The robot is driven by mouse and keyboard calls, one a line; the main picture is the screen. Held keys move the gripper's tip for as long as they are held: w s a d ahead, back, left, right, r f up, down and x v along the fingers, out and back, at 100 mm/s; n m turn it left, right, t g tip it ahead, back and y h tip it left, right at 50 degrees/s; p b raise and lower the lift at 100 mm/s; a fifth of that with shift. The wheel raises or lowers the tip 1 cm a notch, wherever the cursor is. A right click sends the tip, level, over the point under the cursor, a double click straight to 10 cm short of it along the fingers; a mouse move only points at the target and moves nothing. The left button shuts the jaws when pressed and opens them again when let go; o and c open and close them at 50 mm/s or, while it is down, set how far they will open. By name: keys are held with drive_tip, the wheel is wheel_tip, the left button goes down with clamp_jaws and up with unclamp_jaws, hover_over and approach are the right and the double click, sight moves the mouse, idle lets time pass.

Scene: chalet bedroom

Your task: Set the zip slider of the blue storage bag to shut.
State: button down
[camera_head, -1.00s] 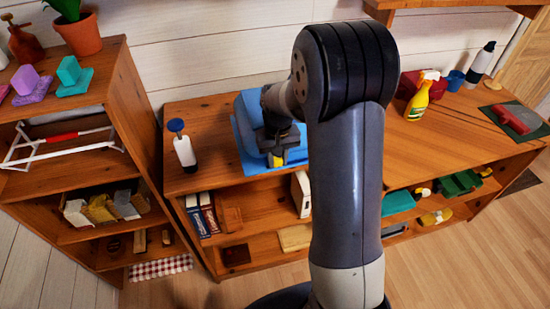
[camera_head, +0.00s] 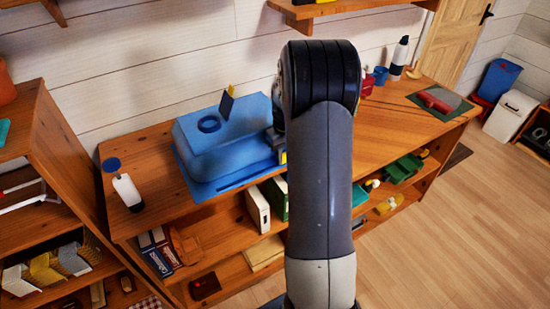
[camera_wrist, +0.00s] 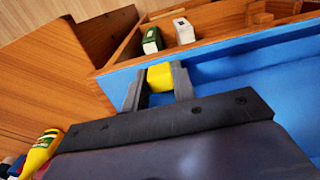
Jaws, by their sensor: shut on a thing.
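The blue storage bag (camera_head: 225,145) lies on the wooden cabinet top, with a flat blue rim along its front. A blue ring and a dark tag with a yellow tip show on it. The zip slider is a yellow block (camera_wrist: 160,77) at the bag's front rim. It also shows in the head view (camera_head: 283,157), towards the bag's right end. My gripper (camera_wrist: 158,88) is shut on the slider, with one dark finger on each side. In the head view my arm hides most of the gripper and the bag's right end.
A white bottle with a blue cap (camera_head: 127,190) stands left of the bag on the cabinet top (camera_head: 150,215). A red brush (camera_head: 437,100) lies on a green mat at the far right. A wall shelf (camera_head: 340,8) hangs above. Cabinet top right of my arm is largely clear.

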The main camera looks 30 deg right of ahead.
drive_tip(key=shift+d, duration=0.15)
drive_tip(key=c, duration=1.2)
unclamp_jaws()
drive_tip(key=shift+o, duration=0.2)
wheel_tip(320, 180, up, 11)
drive_tip(key=b, duration=0.1)
drive_tip(key=shift+f, duration=0.15)
wheel_tip(320, 180, down, 11)
drive_tip(key=shift+r+p, duration=0.1)
drive_tip(key=shift+p, duration=0.4)
drive_tip(key=shift+a, duration=0.45)
drive_tip(key=shift+r, duration=0.1)
